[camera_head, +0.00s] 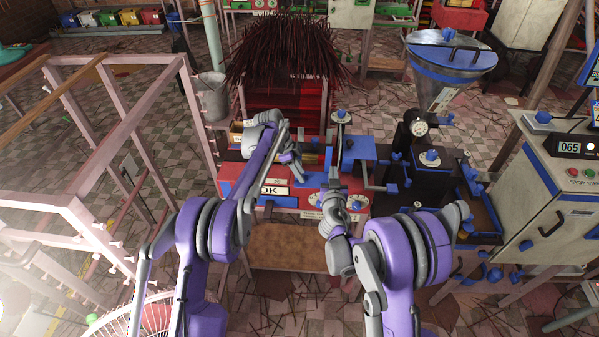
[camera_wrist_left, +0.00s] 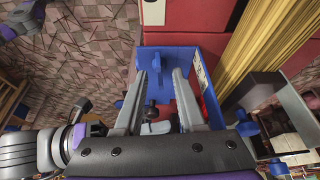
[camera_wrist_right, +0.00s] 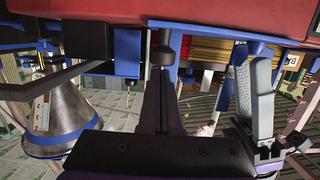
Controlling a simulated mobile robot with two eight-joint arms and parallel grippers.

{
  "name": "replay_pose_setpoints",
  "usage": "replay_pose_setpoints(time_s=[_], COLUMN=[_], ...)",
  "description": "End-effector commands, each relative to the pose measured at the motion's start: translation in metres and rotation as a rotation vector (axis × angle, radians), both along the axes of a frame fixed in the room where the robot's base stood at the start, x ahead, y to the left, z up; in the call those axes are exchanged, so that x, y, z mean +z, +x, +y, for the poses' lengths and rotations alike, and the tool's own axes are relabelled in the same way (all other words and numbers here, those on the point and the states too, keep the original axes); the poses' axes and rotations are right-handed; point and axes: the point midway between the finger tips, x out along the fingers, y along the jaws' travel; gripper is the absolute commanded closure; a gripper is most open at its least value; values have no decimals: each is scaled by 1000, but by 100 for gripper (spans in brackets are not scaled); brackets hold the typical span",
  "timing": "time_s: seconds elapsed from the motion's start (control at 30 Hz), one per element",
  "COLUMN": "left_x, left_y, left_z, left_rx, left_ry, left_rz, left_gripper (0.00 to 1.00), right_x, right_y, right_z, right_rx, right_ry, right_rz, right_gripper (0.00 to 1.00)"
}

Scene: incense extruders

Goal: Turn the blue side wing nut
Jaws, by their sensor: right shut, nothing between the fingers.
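The extruder machine stands in front of me in the head view, with a red base (camera_head: 230,185) and a blue block (camera_head: 360,150). Several blue knob-like parts show on it, including one at its right side (camera_head: 408,182); I cannot tell for certain which is the side wing nut. My right gripper (camera_head: 333,183) is shut and empty at the machine's front; in the right wrist view its fingertips (camera_wrist_right: 162,75) are just below a dark round stub (camera_wrist_right: 163,47). My left gripper (camera_head: 300,172) is open and empty; its fingers (camera_wrist_left: 168,72) are over a blue open box (camera_wrist_left: 205,62).
A bundle of dark red sticks (camera_head: 285,50) stands behind the machine. A hopper with a blue lid (camera_head: 450,55) is at the back right. A control cabinet (camera_head: 545,190) stands at the right. Pink frame racks (camera_head: 120,130) fill the left. My two grippers are close together.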

Motion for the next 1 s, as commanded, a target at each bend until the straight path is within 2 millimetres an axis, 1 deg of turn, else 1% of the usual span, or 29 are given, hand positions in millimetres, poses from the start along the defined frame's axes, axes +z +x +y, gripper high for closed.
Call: replay_pose_setpoints(time_s=[0.17,0.27,0.6,0.7,0.83,1.0], left_x=[4,16,81,95,107,111], left_y=[0,-1,-3,-4,-5,-5], left_z=[2,6,33,40,44,46], left_rx=[0,1,1,1,1,0], left_ry=[0,0,0,0,0,0], left_rz=[0,0,-1,-1,0,0], left_gripper=[61,61,61,61,61,61], right_x=[0,0,0,0,0,0], right_y=[0,0,0,0,0,0], right_z=[0,0,0,0,0,0], right_rx=[0,0,0,0,0,0], right_ry=[0,0,0,0,0,0], right_rz=[0,0,0,0,0,0], right_gripper=[100,100,100,100,100,100])
